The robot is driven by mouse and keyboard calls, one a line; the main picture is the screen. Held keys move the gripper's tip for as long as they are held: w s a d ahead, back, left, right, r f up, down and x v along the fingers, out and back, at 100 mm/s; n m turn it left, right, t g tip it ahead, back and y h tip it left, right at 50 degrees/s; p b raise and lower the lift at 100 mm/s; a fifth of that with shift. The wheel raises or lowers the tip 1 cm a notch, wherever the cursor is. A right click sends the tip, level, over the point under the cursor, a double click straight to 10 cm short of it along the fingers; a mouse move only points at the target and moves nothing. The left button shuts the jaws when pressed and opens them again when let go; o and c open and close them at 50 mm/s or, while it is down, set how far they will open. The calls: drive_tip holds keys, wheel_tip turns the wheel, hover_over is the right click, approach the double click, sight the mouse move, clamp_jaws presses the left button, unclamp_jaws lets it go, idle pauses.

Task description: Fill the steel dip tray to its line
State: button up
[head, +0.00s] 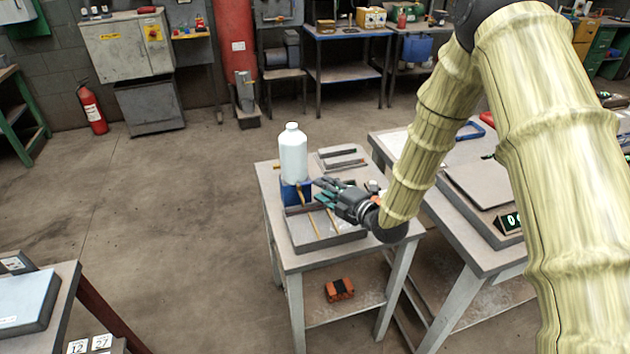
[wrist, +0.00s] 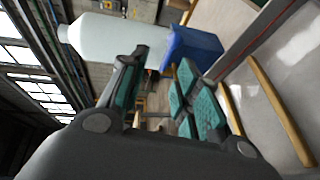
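A white bottle (head: 293,152) stands upright on a blue stand (head: 289,193) at the back left of a small table. A thin brass-coloured piece (head: 301,194) shows at the stand's front. The grey steel tray (head: 297,238) lies in front of the stand, with two thin tan strips in it; its fill line and any liquid cannot be made out. My gripper (head: 320,191) is open and empty, just right of the stand and above the tray's back edge. In the wrist view the bottle (wrist: 112,36) and blue stand (wrist: 192,48) lie beyond my spread fingers (wrist: 163,68).
A flat grey piece with a slot (head: 343,165) lies at the table's back. An orange and black object (head: 339,289) sits on the lower shelf.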

drive_tip(key=x, duration=0.3)
drive_tip(key=p+x, duration=0.1)
drive_tip(key=x, duration=0.1)
drive_tip(key=shift+w+d+f, duration=0.15)
drive_tip(key=shift+w+f, duration=0.6)
drive_tip(key=shift+w, duration=0.05)
drive_tip(key=shift+s+r, duration=0.15)
drive_tip(key=shift+c, duration=1)
clamp_jaws()
